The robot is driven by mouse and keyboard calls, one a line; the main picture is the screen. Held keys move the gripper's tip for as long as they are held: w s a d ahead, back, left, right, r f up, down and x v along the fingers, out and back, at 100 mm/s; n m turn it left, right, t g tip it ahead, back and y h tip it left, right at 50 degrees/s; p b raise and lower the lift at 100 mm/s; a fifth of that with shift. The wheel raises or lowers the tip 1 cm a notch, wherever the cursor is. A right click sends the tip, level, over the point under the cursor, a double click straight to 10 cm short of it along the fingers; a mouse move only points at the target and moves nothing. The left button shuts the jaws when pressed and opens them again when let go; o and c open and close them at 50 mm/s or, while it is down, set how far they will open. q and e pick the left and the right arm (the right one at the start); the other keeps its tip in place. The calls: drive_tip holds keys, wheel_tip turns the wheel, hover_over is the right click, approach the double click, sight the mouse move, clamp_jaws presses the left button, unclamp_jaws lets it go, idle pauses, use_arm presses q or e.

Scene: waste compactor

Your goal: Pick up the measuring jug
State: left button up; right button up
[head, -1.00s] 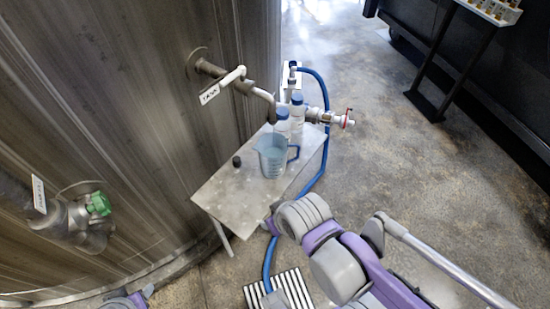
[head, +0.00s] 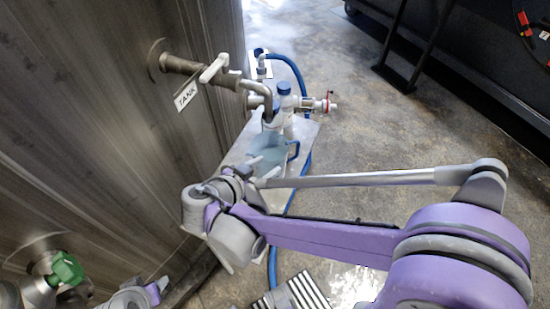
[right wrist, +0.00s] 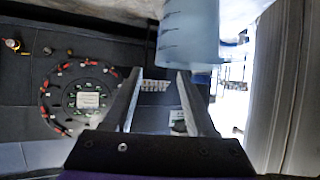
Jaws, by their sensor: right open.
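The translucent blue measuring jug (head: 268,146) stands on the small metal table, its blue handle on the right. My right gripper (head: 262,166) is in front of it in the head view and hides its lower part. In the right wrist view the jug (right wrist: 188,32) shows beyond and to the right of my fingertips (right wrist: 157,82). The right fingers are apart with nothing between them; the jug is not gripped. Part of my left arm (head: 135,297) shows at the bottom left; its jaws cannot be made out.
A tank pipe (head: 185,65) with a white lever and "TANK" label reaches over the table (head: 303,130). A blue-capped bottle (head: 285,100) stands close behind the jug. A valve with a red handle (head: 327,103) and a blue hose (head: 300,75) are beside it.

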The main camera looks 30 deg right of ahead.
sight(282, 159)
drive_tip(key=x, duration=0.4)
drive_tip(key=shift+s+d, duration=0.2)
drive_tip(key=x, duration=0.3)
drive_tip(key=b+x, duration=0.1)
drive_tip(key=x, duration=0.1)
drive_tip(key=shift+w+d+f, duration=0.1)
drive_tip(key=shift+w+d, duration=0.05)
drive_tip(key=shift+w, duration=0.4)
clamp_jaws()
idle(0.6)
